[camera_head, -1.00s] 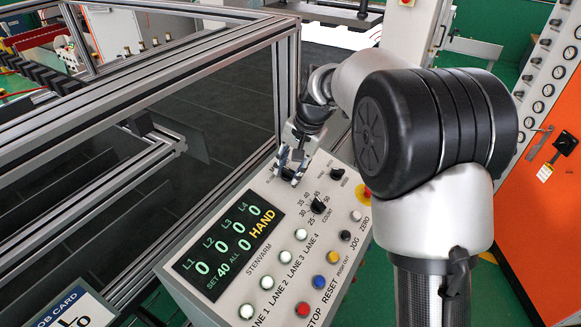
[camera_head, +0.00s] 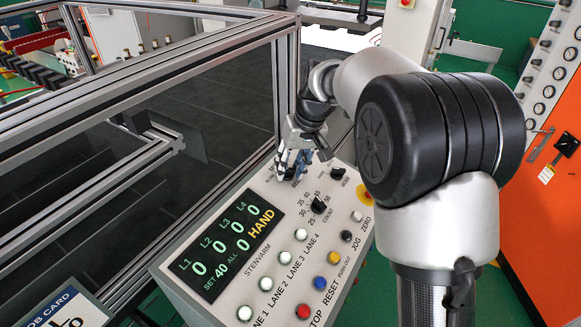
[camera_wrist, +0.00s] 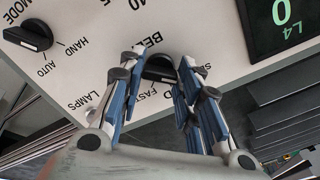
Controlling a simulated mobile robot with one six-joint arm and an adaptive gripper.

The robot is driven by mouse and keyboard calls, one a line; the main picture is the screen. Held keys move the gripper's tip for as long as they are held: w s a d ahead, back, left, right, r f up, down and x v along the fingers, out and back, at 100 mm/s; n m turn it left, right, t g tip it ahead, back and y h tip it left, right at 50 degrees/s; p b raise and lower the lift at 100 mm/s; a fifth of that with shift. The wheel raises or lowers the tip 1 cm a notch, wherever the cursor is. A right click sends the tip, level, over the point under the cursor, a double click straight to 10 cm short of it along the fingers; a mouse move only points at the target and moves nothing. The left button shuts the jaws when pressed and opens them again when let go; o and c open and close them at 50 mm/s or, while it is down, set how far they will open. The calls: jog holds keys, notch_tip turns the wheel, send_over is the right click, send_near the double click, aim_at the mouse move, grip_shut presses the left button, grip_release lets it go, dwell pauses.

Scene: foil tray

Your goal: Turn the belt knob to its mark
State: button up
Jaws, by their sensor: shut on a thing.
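The belt knob (camera_wrist: 160,68) is a black knob on the pale panel, with the lettering BE..., SLOW and FAST around it. My gripper (camera_wrist: 160,76) has its blue and grey fingers on both sides of the knob, shut on it. The fingers hide part of the knob and lettering, so I cannot tell where its pointer or the mark is. In the head view my gripper (camera_head: 291,172) is down at the panel's far left corner and hides the knob.
The control panel (camera_head: 262,241) carries a lit display (camera_head: 232,247) reading HAND, a count knob (camera_head: 318,205), a mode knob (camera_head: 337,174) and several push buttons. The mode knob (camera_wrist: 28,32) also shows in the wrist view. A metal frame (camera_head: 286,85) stands close behind the gripper.

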jog(key=shift+n, duration=0.3)
jog(key=o, duration=1)
jog(key=shift+o, duration=0.2)
jog(key=v, duration=1.2)
